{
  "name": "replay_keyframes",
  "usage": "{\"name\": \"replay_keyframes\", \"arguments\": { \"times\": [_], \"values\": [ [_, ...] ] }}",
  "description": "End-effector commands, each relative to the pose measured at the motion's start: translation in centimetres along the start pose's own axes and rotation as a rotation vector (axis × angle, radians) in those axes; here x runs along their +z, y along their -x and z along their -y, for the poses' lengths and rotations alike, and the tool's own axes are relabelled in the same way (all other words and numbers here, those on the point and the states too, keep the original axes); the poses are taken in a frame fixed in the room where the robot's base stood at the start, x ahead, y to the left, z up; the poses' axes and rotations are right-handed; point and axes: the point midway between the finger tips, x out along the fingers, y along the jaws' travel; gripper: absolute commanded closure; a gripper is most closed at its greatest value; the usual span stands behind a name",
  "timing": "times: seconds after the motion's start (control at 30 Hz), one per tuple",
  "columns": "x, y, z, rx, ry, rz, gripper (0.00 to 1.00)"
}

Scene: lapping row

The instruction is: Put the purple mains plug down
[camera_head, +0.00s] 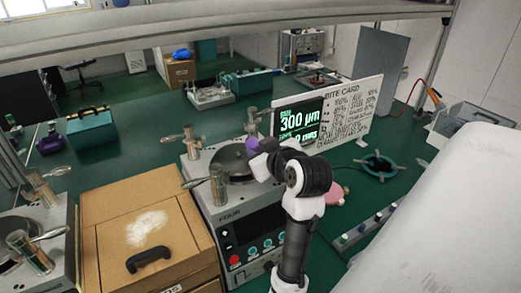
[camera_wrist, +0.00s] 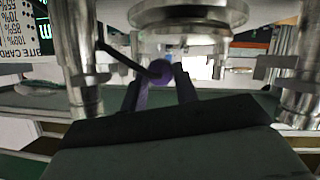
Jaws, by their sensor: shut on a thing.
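The purple mains plug (camera_wrist: 160,72) shows in the wrist view between the two fingers of my gripper (camera_wrist: 162,88), which is shut on it. A dark cord runs from the plug up to the left. In the head view the plug (camera_head: 252,143) is a small purple patch at the tip of my gripper (camera_head: 256,150), above the back of the lapping machine (camera_head: 226,218) and its round plate. My gripper and wrist hide part of the plate. I cannot tell whether the plug touches anything below it.
Metal posts stand around the plate, the nearest a cylinder (camera_head: 219,186). A lit display (camera_head: 300,122) and the white "BITE CARD" board (camera_head: 345,115) stand behind. A cardboard box (camera_head: 145,235) with a black handle is at left. Green bench surface (camera_head: 130,155) lies clear behind the box.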

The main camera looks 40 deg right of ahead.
Motion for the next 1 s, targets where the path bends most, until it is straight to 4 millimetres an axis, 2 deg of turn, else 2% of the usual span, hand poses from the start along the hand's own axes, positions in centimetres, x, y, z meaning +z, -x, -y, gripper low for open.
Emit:
{"name": "replay_keyframes", "arguments": {
  "times": [0.33, 0.37, 0.53, 0.77, 0.97, 1.0],
  "values": [
    [0.6, -0.3, 0.3, -0.002, 0.002, -0.002, 0.97],
    [0.7, -0.3, 0.3, -0.002, 0.001, -0.002, 0.69],
    [0.7, -0.3, 0.2, -0.001, 0.001, -0.001, 0.49],
    [0.7, -0.3, 0.2, 0.0, 0.0, 0.0, 0.49],
    [-0.7, 0.3, -0.2, 0.001, 0.001, -0.001, 0.49],
    [-0.4, 0.7, -0.2, 0.003, 0.001, -0.003, 0.49]
  ]
}}
